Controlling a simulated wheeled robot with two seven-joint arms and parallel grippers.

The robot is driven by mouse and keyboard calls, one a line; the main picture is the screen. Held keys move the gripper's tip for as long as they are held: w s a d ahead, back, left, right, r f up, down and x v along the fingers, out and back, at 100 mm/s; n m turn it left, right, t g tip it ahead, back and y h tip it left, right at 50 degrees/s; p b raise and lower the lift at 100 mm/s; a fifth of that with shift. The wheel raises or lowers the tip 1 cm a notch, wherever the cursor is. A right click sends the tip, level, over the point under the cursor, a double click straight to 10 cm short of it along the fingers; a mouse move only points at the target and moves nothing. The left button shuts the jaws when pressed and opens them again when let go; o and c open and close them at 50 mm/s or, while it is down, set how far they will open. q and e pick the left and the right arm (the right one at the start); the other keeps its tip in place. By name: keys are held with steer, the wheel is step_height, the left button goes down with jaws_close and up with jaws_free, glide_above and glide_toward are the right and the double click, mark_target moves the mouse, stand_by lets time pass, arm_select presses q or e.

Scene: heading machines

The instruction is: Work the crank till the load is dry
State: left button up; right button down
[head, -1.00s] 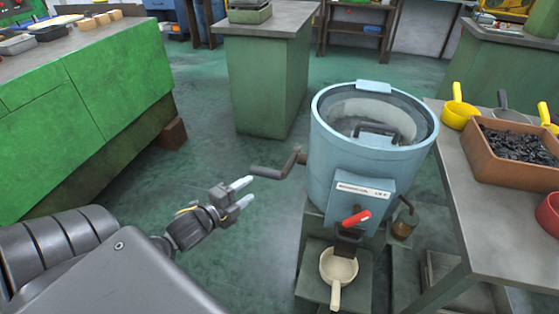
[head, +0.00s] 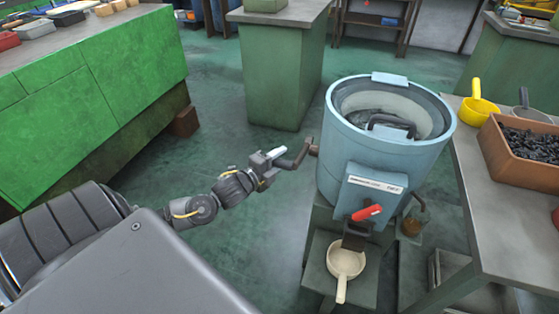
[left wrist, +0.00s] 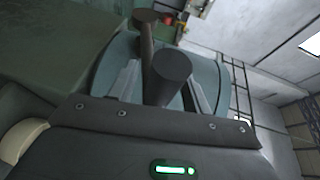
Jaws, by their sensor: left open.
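A blue drum machine (head: 345,150) stands right of centre with its top open; a dark load (head: 372,117) shows inside. Its crank (head: 302,154) sticks out on the left side and ends in a dark handle. My left gripper (head: 274,158) is at that handle. In the left wrist view the handle (left wrist: 170,78) stands between the open fingers (left wrist: 163,88), which sit to either side of it; I cannot tell whether they touch it. My right gripper is not in view.
A red-handled spout (head: 366,212) is on the drum's front, with a cream pan (head: 345,258) below it. On the right table are a brown bin (head: 515,168) of dark pieces and a yellow scoop (head: 478,106). Green cabinets (head: 95,95) stand left.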

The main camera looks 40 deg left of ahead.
arm_select(q)
steer(key=shift+w, duration=0.25)
jaws_close()
stand_by(0.4)
